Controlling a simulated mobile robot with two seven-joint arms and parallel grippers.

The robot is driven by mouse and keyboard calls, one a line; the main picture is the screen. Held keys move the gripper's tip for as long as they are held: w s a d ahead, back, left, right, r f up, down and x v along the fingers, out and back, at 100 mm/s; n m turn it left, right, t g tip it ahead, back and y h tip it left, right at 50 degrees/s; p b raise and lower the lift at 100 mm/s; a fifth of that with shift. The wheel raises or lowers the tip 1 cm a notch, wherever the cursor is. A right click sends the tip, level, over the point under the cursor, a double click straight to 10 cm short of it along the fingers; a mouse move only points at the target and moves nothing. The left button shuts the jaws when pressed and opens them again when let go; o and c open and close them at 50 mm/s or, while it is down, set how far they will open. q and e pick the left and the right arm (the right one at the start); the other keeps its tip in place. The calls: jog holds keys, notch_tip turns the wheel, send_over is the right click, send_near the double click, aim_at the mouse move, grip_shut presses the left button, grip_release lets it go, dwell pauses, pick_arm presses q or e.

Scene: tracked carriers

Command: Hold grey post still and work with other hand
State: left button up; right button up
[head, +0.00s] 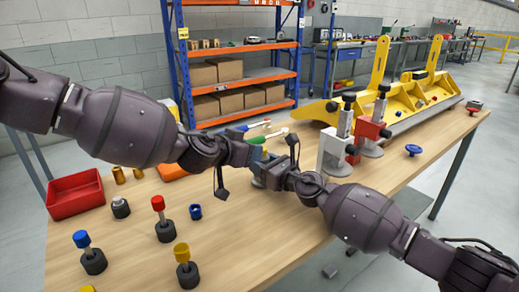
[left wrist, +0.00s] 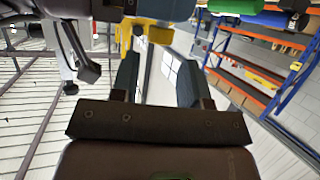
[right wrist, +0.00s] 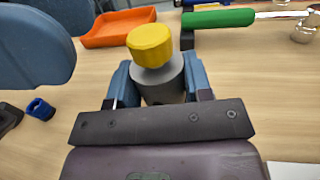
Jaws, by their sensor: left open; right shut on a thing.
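The grey post (right wrist: 165,85) stands between the two blue-grey fingers of my right gripper (right wrist: 158,88), which is shut on it. A yellow knob (right wrist: 150,45) covers the top of the post. In the head view my right gripper (head: 272,168) hides most of the post. My left gripper (head: 250,135) is close above and left of it. In the left wrist view my left gripper (left wrist: 156,80) has its fingers apart, with nothing between them. A blurred yellow part (left wrist: 150,32) lies past its fingertips; I cannot tell what it is.
Posts with blue (head: 80,238), red (head: 158,203) and yellow (head: 182,252) knobs stand at front left. A red bin (head: 75,200), an orange tray (right wrist: 115,28) and a green-handled tool (right wrist: 218,18) lie around. A white clamp (head: 330,150) and a red clamp (head: 370,128) stand right.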

pick_arm(q)
jog(key=shift+x, duration=2.55)
jog(key=c, duration=0.6)
jog(key=shift+c, duration=0.2)
jog(key=shift+f+m+g+h, duration=0.1)
jog(key=shift+m+g+h, duration=0.4)
jog(key=shift+h, duration=0.1)
jog(key=m+g+h, duration=0.1)
jog(key=m+g, duration=0.1)
jog(key=m+g+h, duration=0.1)
jog(key=m+g, duration=0.1)
jog(key=shift+w+a+h, duration=0.1)
jog(key=shift+w+h, duration=0.1)
jog(key=shift+h, duration=0.2)
jog(key=m+g+h, duration=0.1)
jog(key=m+g, duration=0.3)
jog(key=shift+w, duration=0.15)
jog(key=shift+w+m+g, duration=0.15)
jog(key=shift+m+g, duration=1.15)
jog(key=shift+g, duration=0.2)
